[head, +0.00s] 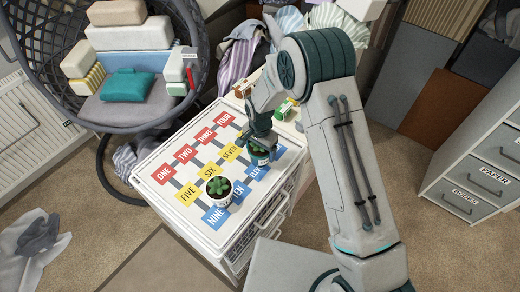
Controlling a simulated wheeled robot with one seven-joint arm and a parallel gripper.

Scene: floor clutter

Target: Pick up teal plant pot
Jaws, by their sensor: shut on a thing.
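The teal plant pot (259,160) is small, with a green plant in it, and is partly hidden by my gripper. It is at the right side of the white drawer unit's top, over the blue cards. My gripper (262,146) points down from the arm and is shut on the pot. I cannot tell whether the pot touches the surface or is just above it.
A white pot with a green plant (218,188) stands nearer the front on the drawer unit (222,244). Small items and crumpled clothes (240,58) lie behind. A round chair (120,110) is at left; a labelled cabinet (480,165) is at right.

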